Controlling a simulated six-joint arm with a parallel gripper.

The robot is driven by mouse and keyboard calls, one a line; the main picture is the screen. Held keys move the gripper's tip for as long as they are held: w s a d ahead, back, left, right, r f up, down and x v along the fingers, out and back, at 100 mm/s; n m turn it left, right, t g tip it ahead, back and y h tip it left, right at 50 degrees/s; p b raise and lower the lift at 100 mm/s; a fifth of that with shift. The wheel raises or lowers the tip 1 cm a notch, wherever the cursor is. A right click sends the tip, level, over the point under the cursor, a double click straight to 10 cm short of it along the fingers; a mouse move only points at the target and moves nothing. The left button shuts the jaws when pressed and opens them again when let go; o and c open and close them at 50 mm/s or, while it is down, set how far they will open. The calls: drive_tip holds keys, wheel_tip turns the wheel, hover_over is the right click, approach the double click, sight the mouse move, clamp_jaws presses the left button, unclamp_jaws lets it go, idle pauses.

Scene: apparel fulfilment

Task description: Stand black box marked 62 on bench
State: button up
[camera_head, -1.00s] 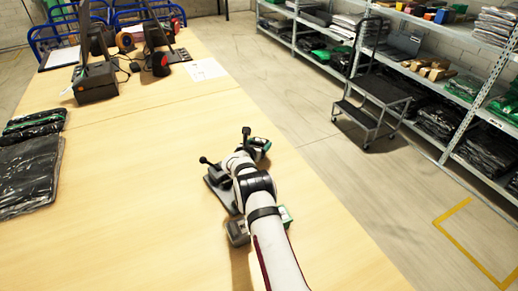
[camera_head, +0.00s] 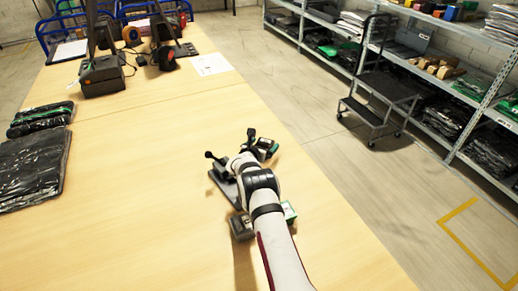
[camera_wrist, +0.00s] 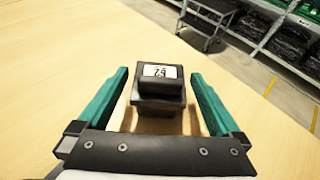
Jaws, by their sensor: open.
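The black box marked 62 (camera_wrist: 158,92) shows in the wrist view, its white label upside down in the picture. It sits between and just beyond the green fingers of my gripper (camera_wrist: 159,73). The gripper is open, with a gap on each side of the box. I cannot tell whether the box touches the bench. In the head view my arm reaches over the bench (camera_head: 150,190), and the box cannot be clearly made out among the dark parts around my wrist.
Black bagged garments (camera_head: 30,170) lie at the bench's left. A label printer (camera_head: 101,76) and other equipment stand at its far end, near a white sheet (camera_head: 211,65). A step cart (camera_head: 378,100) and stocked shelving stand beyond the right edge. The middle bench is clear.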

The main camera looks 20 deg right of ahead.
drive_tip(key=v, duration=1.1)
drive_tip(key=shift+a, duration=0.1)
drive_tip(key=s+d+r+m+g+h, duration=0.2)
drive_tip(key=s+d+r+m+g, duration=0.1)
drive_tip(key=s+r+m, duration=0.5)
drive_tip(key=s+a+r+m+g+y, duration=0.1)
drive_tip(key=s+r+m+g, duration=0.25)
drive_tip(key=s+m, duration=0.35)
drive_tip(key=s+a+r+m+g+y, duration=0.15)
drive_tip(key=s+r+m, duration=0.3)
drive_tip(key=s, duration=0.55)
drive_tip(key=s+a+m+g+y, duration=0.1)
drive_tip(key=s+a+m+y, duration=0.9)
drive_tip(key=s+a, duration=1)
drive_tip(key=s+f+m, duration=0.1)
drive_tip(key=m, duration=0.2)
drive_tip(key=shift+s+g+y, duration=0.2)
drive_tip(key=shift+g+y, duration=0.1)
drive_tip(key=shift+y, duration=0.05)
